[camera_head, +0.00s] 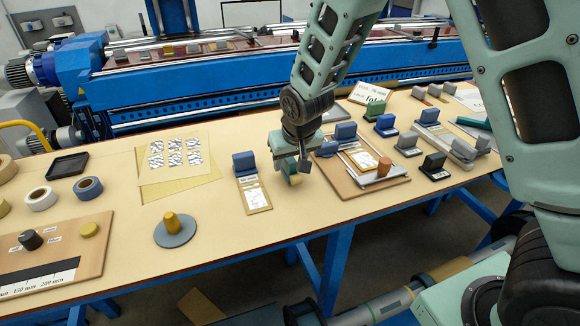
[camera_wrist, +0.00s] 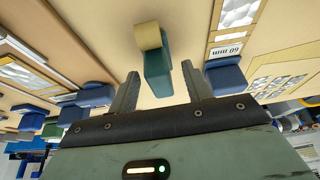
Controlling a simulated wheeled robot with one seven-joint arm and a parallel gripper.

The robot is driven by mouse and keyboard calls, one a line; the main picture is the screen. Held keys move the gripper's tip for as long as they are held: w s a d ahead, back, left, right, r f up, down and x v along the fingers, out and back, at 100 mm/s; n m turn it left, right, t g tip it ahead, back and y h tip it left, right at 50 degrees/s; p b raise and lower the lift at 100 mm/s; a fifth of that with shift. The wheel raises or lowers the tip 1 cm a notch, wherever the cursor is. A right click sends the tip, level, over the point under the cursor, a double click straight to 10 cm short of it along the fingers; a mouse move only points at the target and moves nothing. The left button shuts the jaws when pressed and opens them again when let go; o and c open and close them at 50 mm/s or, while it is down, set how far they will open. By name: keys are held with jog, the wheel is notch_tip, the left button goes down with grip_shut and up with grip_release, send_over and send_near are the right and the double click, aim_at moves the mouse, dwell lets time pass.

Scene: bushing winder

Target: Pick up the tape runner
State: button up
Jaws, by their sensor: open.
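The tape runner, a teal body with a tan roll (camera_wrist: 157,66), stands on the table just beyond my fingertips in the wrist view. In the head view it is partly hidden below my gripper, with its tan and teal part (camera_head: 293,179) showing. My gripper (camera_wrist: 160,75) is open and empty. Its two fingers point at the tape runner, one towards each side of it. I cannot tell from the wrist view whether the fingertips are level with the body.
A blue block on a labelled card (camera_head: 257,197) stands close left of my gripper. A wooden board (camera_head: 350,187) with blocks and a copper cylinder is close right. A grey disc with a yellow knob (camera_head: 174,239) lies further left. The front table middle is clear.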

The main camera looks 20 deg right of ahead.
aim_at(290, 159)
jog(key=shift+w+f, duration=0.15)
jog(key=shift+f, duration=0.2)
grip_shut()
jog(key=shift+r, duration=0.1)
notch_tip(290, 159, up, 10)
jog(key=shift+f+b, duration=0.1)
jog(key=shift+b, duration=0.7)
jog(key=c, duration=0.9)
grip_release()
jog(key=shift+c, duration=0.3)
